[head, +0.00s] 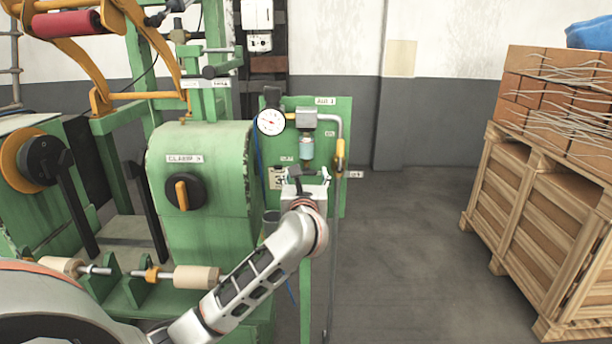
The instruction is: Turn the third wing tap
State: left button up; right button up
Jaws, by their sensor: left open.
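A green panel (333,112) stands right of the green machine. A grey pipe runs down its right side and carries a small yellow tap handle (340,155), which looks upright along the pipe. I cannot read which number this tap has. My left gripper (305,174) is open and empty in front of the lower part of the panel, lower and left of the yellow handle and apart from it in the picture. It hides part of the panel behind it. My right gripper is not in view.
A round gauge (270,121) and a clear filter bowl (307,148) sit on the panel. The green machine housing (215,215) with a black and yellow knob (184,191) stands left. A wooden crate (537,205) stands right. The floor between is clear.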

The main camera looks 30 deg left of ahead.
pick_arm(q)
jog(key=c, duration=1.1)
